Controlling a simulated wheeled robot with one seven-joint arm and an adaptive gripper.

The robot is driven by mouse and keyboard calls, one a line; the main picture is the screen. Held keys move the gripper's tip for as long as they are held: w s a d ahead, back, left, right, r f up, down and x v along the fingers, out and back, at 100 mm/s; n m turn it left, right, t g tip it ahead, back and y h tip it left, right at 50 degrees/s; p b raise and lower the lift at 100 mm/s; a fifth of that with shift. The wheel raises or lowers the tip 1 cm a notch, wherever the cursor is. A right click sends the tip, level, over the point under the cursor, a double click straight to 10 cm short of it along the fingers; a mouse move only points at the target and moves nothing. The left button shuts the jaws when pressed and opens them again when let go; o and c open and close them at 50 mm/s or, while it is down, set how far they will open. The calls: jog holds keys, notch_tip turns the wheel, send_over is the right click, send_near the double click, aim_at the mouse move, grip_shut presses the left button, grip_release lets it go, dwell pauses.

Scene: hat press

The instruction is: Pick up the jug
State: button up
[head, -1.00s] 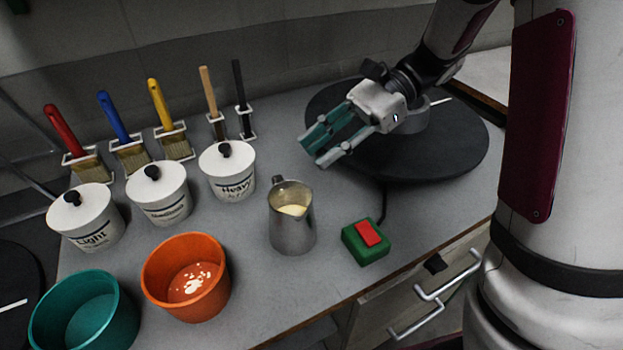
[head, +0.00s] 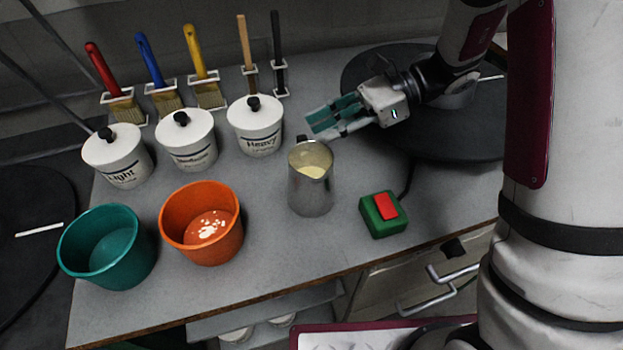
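The jug (head: 310,192) is a metal pitcher with pale cream-coloured contents. It stands upright on the grey worktop, its handle on the far side and its spout towards me. My gripper (head: 314,126), with teal fingers, is just behind the jug in the picture, fingers pointing left. It is open, with nothing between the fingers. The fingertips look close to the handle side, but I cannot tell the exact gap.
A green box with a red button (head: 383,214) is right of the jug. An orange bowl (head: 201,245) and a teal bowl (head: 107,270) are left. White lidded pots (head: 255,137) and brushes (head: 204,92) stand behind. A black round plate (head: 440,135) lies under my arm.

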aim_at(300, 139)
jog(key=x, duration=0.5)
jog(key=shift+s+a, duration=0.1)
jog(key=shift+s, duration=0.05)
jog(key=shift+r, duration=0.1)
grip_shut()
